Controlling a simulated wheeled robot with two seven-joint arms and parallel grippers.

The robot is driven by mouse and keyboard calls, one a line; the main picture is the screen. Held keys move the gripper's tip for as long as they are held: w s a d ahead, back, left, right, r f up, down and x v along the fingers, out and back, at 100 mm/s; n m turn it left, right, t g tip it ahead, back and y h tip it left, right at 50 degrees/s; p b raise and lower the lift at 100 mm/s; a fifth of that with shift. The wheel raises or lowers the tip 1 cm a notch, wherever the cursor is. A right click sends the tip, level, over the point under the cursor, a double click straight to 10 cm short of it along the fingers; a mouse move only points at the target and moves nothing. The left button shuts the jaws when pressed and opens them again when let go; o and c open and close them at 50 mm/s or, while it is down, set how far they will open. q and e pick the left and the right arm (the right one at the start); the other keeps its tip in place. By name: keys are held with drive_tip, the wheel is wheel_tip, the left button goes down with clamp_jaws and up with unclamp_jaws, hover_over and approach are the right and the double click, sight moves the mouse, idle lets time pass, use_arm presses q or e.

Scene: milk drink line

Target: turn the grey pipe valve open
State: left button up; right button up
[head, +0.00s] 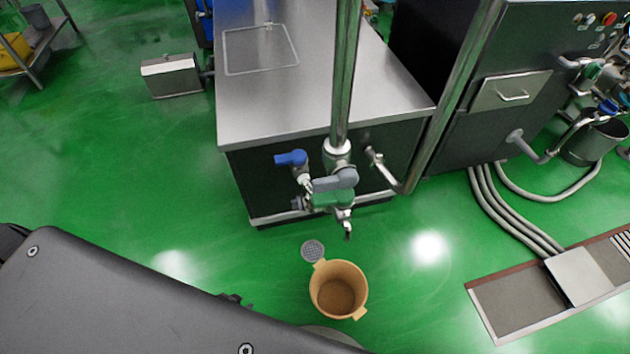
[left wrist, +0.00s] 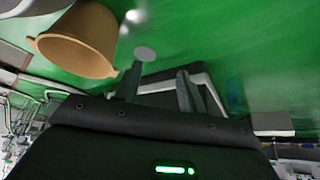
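The grey pipe valve has a grey lever handle (head: 335,181) on a green body (head: 331,200), low on the pipework at the front of the steel-topped cabinet. The lever lies roughly sideways in the head view. A spout points down below it. My left gripper (left wrist: 158,88) shows two dark fingers held apart, with nothing seen between them, in the left wrist view. In the head view my grey left arm covers the lower left and hides most of that gripper, which is apart from the valve. The valve cannot be made out in the left wrist view. My right gripper is not in view.
A blue-handled valve (head: 291,158) sits just left of the grey one. A tan bucket (head: 338,267) stands on the green floor by a round drain (head: 313,251). A tall steel pipe (head: 345,75) rises above the valve. A floor grate (head: 515,302) lies at right.

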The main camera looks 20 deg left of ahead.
use_arm(q)
drive_tip(key=w+r+m+t+h, duration=0.25)
drive_tip(key=w+r+t, duration=0.25)
drive_tip(key=w+r, duration=1.1)
drive_tip(key=m+h+p, duration=0.1)
drive_tip(key=m+h, duration=0.6)
drive_tip(key=h, duration=0.5)
approach(313, 187)
drive_tip(key=shift+g, duration=0.4)
drive_tip(key=p+x, duration=0.1)
drive_tip(key=x, duration=0.9)
drive_tip(key=shift+w+p, duration=0.3)
drive_tip(key=shift+a, duration=0.1)
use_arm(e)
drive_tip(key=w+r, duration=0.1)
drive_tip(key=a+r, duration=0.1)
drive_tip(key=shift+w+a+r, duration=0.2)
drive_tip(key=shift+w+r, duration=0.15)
use_arm(q)
clamp_jaws()
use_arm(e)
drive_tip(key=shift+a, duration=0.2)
